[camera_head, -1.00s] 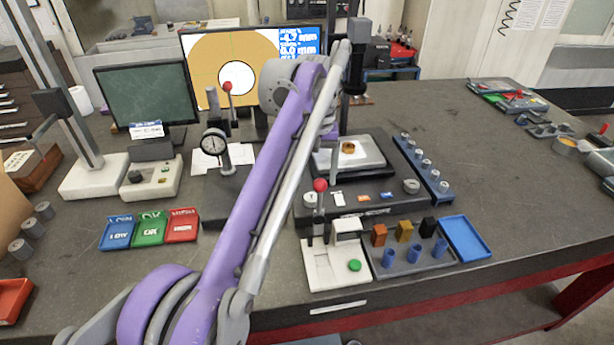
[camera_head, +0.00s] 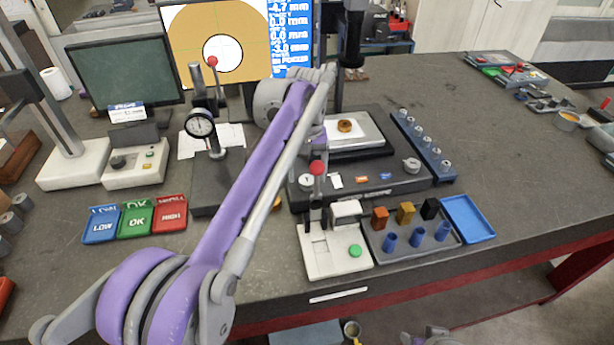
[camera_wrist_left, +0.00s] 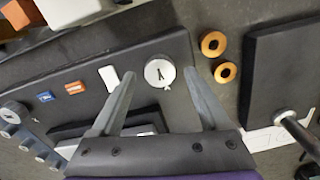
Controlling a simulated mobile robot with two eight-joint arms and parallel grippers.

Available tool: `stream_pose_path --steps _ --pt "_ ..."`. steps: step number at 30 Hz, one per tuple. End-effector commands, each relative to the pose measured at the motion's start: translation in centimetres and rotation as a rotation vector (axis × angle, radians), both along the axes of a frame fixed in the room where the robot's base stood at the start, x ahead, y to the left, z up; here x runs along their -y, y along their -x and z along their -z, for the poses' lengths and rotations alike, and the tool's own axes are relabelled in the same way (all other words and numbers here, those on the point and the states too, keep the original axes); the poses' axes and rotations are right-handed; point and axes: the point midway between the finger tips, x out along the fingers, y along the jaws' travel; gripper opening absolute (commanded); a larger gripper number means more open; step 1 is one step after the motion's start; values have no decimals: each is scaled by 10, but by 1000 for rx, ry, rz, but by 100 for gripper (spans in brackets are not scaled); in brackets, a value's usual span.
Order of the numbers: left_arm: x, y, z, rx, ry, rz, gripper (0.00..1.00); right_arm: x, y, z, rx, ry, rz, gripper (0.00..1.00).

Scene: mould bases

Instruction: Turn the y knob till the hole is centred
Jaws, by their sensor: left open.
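The measuring device (camera_head: 400,187) has a round dial knob (camera_head: 306,182) at its front left and another knob (camera_head: 412,165) at its front right. A small brass ring part (camera_head: 345,125) sits on its stage. In the left wrist view the left-hand knob (camera_wrist_left: 159,72) has a dark mark and lies between the fingertips of my open left gripper (camera_wrist_left: 160,80); I cannot tell whether they touch it. In the head view my arm largely hides this gripper.
A red-ball lever (camera_head: 317,168) stands close in front of the left-hand knob. A dial gauge stand (camera_head: 201,125) is to its left. Two orange rings (camera_wrist_left: 214,44) lie beside the device. A tray with coloured blocks (camera_head: 412,232) is in front.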

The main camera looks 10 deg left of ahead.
Motion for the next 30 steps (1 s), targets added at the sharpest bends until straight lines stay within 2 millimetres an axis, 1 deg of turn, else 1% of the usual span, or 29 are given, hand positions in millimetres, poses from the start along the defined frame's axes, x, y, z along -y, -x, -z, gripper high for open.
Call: stream_pose_path --steps 1,4,12,14,15,17,18,20,21,25,26,30 --pt "0 0 4 0 0 0 79 0 0 1 0 0 0 50" --pt "0 0 8 0 0 0 79 0 0 1 -1 0 0 50" --pt "0 0 9 0 0 0 79 0 0 1 -1 0 0 50" --pt "0 0 9 0 0 0 68 0 0 1 -1 0 0 50" --pt "0 0 9 0 0 0 61 0 0 1 -1 0 0 50" --pt "0 0 9 0 0 0 50 0 0 1 -1 0 0 50" --pt "0 0 9 0 0 0 43 0 0 1 -1 0 0 50" --pt "0 0 9 0 0 0 32 0 0 1 -1 0 0 50" --pt "0 0 9 0 0 0 25 0 0 1 -1 0 0 50" --pt "0 0 9 0 0 0 2 0 0 1 -1 0 0 50" --pt "0 0 9 0 0 0 0 0 0 1 -1 0 0 50" --pt "0 0 9 0 0 3 0 0 0 1 0 0 0 50"
